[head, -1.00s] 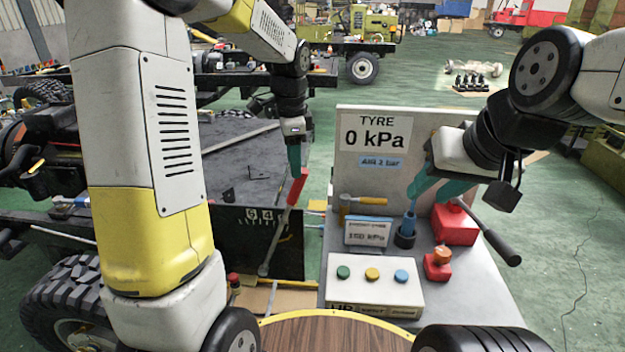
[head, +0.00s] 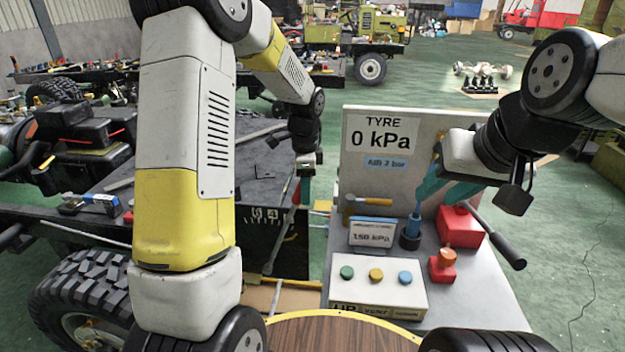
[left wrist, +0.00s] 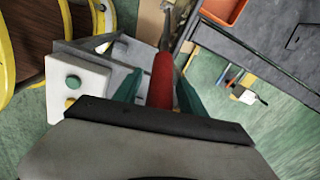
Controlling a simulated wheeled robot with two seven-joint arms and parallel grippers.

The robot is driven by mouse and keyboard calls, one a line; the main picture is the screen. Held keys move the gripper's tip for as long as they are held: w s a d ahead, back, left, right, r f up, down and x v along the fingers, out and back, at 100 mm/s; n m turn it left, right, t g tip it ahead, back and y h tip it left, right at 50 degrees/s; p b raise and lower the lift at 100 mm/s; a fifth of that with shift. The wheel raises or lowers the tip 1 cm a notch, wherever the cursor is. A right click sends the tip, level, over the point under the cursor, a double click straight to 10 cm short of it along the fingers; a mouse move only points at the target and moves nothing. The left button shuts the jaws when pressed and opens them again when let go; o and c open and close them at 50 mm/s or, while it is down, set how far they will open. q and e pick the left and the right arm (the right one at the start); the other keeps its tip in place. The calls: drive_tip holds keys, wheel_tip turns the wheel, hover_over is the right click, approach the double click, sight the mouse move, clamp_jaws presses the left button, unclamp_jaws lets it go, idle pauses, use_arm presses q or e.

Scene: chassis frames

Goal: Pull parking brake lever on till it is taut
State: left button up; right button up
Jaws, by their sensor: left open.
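The parking brake lever, a grey shaft (head: 278,242) with a red grip, leans up and to the right beside a dark panel marked with numbers. My left gripper (head: 303,190) is at the top of the lever in the head view and largely covers the red grip. In the left wrist view the red grip (left wrist: 162,80) lies between the two teal fingers of the open left gripper (left wrist: 157,92), with visible gaps beside it. My right gripper (head: 432,190) is beside a blue handle (head: 413,226) in a black cup; whether it grips this handle is unclear.
A grey bench to the right carries a button box (head: 376,290), a pressure display (head: 371,233), a red box (head: 460,228) and a red block (head: 442,268). A sign (head: 380,135) reads 0 kPa. A truck chassis with a tyre (head: 90,295) stands at the left. Green floor is clear at right.

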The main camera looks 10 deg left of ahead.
use_arm(q)
clamp_jaws()
idle(1.4)
